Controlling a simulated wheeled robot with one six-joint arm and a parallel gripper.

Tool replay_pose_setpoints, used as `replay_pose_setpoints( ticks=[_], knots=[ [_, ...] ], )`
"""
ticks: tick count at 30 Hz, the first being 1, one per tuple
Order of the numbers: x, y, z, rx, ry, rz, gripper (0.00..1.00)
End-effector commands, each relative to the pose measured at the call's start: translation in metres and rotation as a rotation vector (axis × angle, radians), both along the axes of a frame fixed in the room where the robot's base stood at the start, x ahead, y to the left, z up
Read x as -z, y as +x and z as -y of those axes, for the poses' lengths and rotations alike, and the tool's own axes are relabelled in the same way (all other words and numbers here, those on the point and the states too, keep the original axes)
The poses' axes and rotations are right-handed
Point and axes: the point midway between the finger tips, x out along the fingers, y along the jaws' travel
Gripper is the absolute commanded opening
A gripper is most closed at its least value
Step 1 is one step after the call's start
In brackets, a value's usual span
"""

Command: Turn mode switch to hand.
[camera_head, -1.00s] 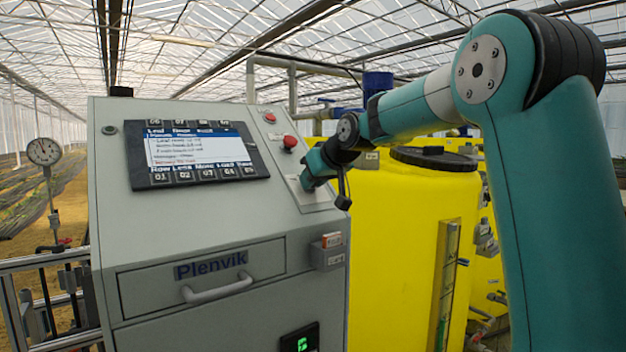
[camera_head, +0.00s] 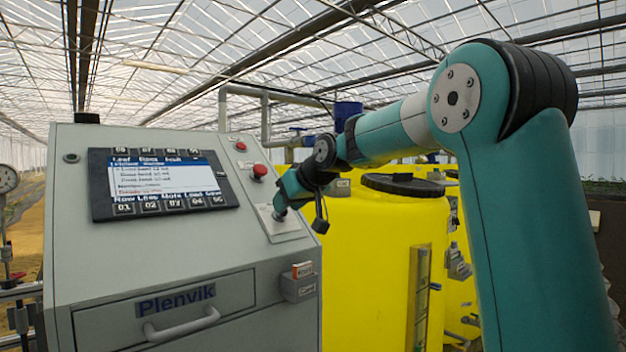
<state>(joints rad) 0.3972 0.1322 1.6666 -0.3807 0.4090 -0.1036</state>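The grey control cabinet (camera_head: 110,250) stands at the left with a sloped front panel. My gripper (camera_head: 279,212) is at the right part of that panel, its tip at a small light plate (camera_head: 284,226). A dark knob-like part shows at the tip; I take it to be the mode switch, but its pointer and labels are too small to read. The gripper's fingers are largely hidden, so I cannot tell whether they are open or shut, or whether they touch the switch.
Above the plate are a red mushroom button (camera_head: 259,171) and a smaller red button (camera_head: 241,146). A display screen (camera_head: 160,183) is left of them. A small box with an orange-topped part (camera_head: 299,284) juts from the cabinet's lower right. A yellow tank (camera_head: 375,260) stands close behind my arm.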

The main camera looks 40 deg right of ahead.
Motion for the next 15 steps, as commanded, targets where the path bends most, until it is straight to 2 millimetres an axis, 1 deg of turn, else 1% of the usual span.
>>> replay_pose_setpoints(
  ticks=[1, 9, 15],
  knots=[
    [-0.007, -0.010, 0.001, 0.003, -0.002, 0.004, 0.35],
    [-0.048, -0.067, 0.004, 0.006, -0.002, 0.004, 0.35],
    [-0.072, -0.101, 0.005, 0.005, -0.003, 0.002, 0.35]
  ],
)
